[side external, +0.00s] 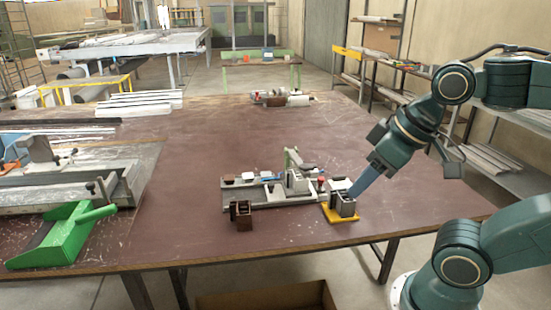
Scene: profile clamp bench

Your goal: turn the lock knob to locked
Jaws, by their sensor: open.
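The clamp fixture (265,198) is a grey base with several blocks on it, near the middle of the bench. A small red spot (321,180) at its right end may be the lock knob; it is too small to tell its shape or setting. A grey-green upright lever (287,160) rises behind the blocks. My gripper (354,192) points down and left, its blue-grey fingers at the upper right edge of a grey metal block (345,205) on a yellow plate (342,217). It is open. I cannot tell whether the fingers touch the block.
A dark brown slotted block (240,214) stands in front of the fixture's left end. A green dustpan-like scoop (62,236) and a long grey machine (70,187) occupy the bench's left. Another small device (280,98) stands at the far edge. The brown bench top (190,220) is clear between these.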

